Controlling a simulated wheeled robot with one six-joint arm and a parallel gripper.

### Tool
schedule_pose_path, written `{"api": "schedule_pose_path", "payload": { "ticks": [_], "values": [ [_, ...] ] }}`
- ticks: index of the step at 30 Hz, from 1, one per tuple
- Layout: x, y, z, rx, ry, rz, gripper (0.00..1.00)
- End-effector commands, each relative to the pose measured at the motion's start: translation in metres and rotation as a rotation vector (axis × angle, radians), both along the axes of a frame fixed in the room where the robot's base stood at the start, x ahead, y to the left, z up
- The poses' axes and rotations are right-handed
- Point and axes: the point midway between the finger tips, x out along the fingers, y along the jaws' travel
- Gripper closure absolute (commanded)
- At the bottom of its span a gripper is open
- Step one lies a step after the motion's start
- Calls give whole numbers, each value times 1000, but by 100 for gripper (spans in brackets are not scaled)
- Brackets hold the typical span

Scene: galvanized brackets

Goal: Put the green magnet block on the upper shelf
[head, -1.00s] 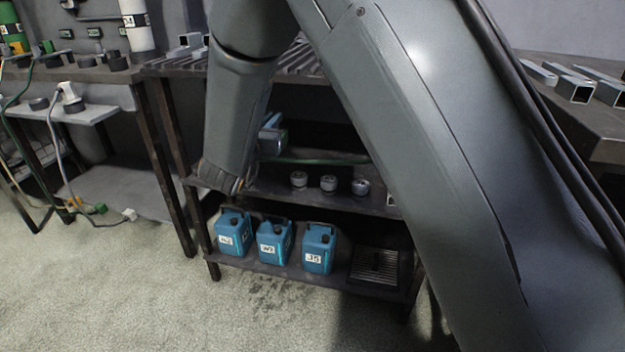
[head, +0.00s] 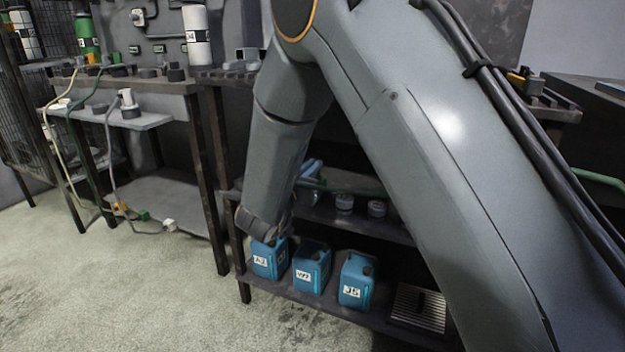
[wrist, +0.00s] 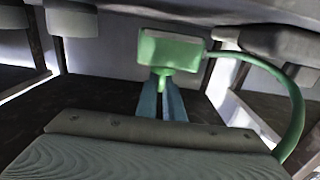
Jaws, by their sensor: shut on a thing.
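The green magnet block (wrist: 172,50) is in the middle of the wrist view, with a green cable curving away to the right. The narrow blue fingers of my gripper (wrist: 167,84) are shut on its short stem. In the head view my gripper (head: 311,170) is a small blue shape beyond my arm, in the opening above the rack's jar-bearing shelf (head: 385,224). The block is not clearly visible there; a green cable (head: 345,189) runs right from the gripper. I cannot tell whether the block touches a shelf.
Grey jars (head: 345,203) stand on the shelf beside my gripper. Blue canisters (head: 311,267) and a ribbed grey tray (head: 418,306) are on the shelf below. A bench (head: 135,86) with cables stands left. Open floor lies in front.

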Motion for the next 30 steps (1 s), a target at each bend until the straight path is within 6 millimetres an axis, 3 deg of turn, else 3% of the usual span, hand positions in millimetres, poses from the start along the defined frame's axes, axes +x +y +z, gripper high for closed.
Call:
{"api": "schedule_pose_path", "payload": {
  "ticks": [4, 16, 20, 30],
  "values": [
    [1, 1, -21, 0, -2, 2, 100],
    [0, 2, -24, 1, -3, 2, 100],
    [0, 2, -25, 1, 0, 2, 74],
    [0, 2, -23, 2, -1, 2, 74]
  ]
}}
